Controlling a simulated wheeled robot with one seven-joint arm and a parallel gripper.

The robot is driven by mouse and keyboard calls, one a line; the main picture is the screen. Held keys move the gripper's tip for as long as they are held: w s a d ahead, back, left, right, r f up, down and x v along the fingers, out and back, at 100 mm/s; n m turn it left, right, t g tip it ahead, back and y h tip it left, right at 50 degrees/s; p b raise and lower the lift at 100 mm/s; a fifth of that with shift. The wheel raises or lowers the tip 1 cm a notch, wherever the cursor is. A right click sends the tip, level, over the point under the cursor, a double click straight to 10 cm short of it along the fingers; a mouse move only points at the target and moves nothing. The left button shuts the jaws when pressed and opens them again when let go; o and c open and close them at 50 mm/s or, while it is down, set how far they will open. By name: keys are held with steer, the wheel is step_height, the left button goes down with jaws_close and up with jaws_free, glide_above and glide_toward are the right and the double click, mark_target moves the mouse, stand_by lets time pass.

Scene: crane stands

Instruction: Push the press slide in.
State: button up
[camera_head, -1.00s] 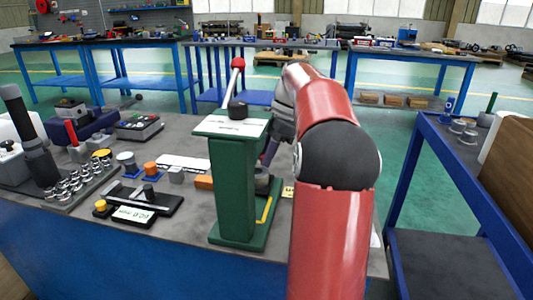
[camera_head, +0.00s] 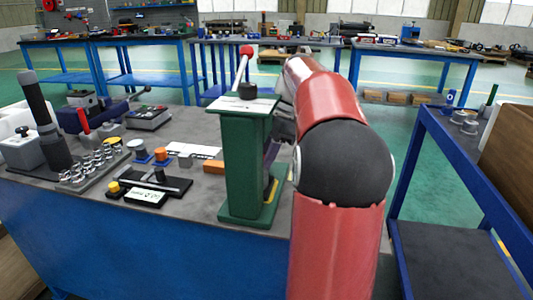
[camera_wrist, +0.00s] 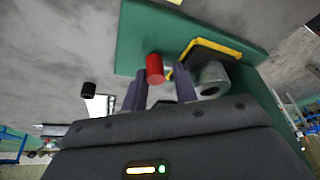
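The green press (camera_head: 243,165) stands upright on the near workbench, with a red-balled lever (camera_head: 246,52) at its top. In the wrist view its green base (camera_wrist: 135,38) shows, with a dark part edged in yellow (camera_wrist: 215,44) and a grey cylinder (camera_wrist: 212,78) on it. A red cylinder (camera_wrist: 154,68), perhaps the slide's knob, shows just beyond my fingertips. I cannot tell for sure which part is the slide. My gripper (camera_wrist: 160,84) is open, its two dark fingers apart with nothing clearly held. In the head view my arm and the press hide most of it.
Left of the press are a black fixture with a yellow knob (camera_head: 150,187), an orange block (camera_head: 214,167) and a rack of metal sockets (camera_head: 92,163). A blue-framed table (camera_head: 455,160) stands to the right, with a floor gap between.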

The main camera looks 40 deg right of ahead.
steer(key=shift+o, duration=1.2)
steer(key=p+v, duration=0.1)
steer(key=v, duration=0.6)
steer(key=shift+r+p, duration=0.35)
steer(key=shift+p, duration=0.05)
steer(key=shift+d, duration=0.1)
